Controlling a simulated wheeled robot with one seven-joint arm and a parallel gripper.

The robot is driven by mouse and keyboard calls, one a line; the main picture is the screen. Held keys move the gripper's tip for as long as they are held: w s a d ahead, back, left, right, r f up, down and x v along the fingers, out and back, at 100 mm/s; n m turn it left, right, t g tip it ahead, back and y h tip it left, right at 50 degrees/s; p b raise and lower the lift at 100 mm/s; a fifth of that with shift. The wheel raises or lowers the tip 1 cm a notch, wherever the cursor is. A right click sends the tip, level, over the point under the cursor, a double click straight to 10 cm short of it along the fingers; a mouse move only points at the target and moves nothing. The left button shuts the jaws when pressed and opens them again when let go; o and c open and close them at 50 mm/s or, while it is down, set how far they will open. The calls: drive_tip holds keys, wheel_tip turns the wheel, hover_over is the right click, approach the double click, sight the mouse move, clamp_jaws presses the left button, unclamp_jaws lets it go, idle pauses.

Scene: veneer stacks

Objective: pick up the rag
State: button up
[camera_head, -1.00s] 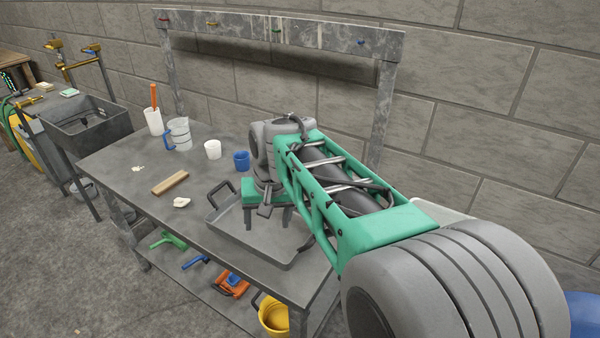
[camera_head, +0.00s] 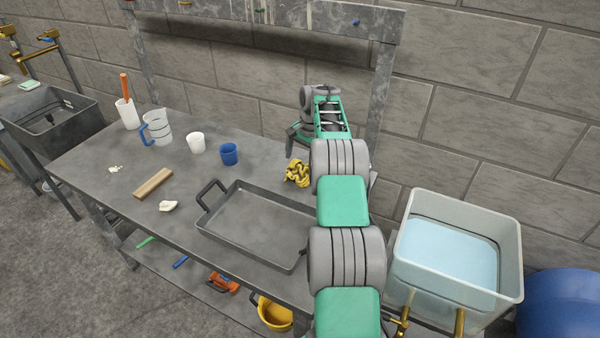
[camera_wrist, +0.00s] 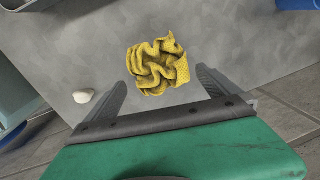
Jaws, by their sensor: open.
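The rag is a crumpled yellow cloth (camera_head: 297,173) on the grey workbench (camera_head: 105,185), behind the tray's right part in the head view. In the wrist view the rag (camera_wrist: 158,65) lies on the bench just beyond and between my two fingers. My gripper (camera_wrist: 160,88) is open and empty, with the fingers apart on either side of the rag's line. In the head view my gripper (camera_head: 296,138) is above the bench behind the rag, partly hidden by my own arm. I cannot tell the exact height of the fingers over the bench.
A dark metal tray (camera_head: 205,226) sits on the bench in front of the rag. A blue cup (camera_head: 229,154), white cup (camera_head: 196,143), clear jug (camera_head: 157,127) and wooden block (camera_head: 153,183) stand to the left. A water-filled tub (camera_head: 510,235) stands at right.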

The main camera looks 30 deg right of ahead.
sight(303, 167)
drive_tip(key=f, duration=0.3)
drive_tip(key=shift+w+f, duration=0.25)
drive_tip(key=shift+f, duration=0.15)
drive_tip(key=shift+a, duration=0.1)
drive_tip(key=c, duration=1)
wheel_tip(303, 167, up, 10)
drive_tip(key=shift+r+p, duration=0.1)
drive_tip(key=shift+p, duration=0.8)
drive_tip(key=shift+c, duration=0.2)
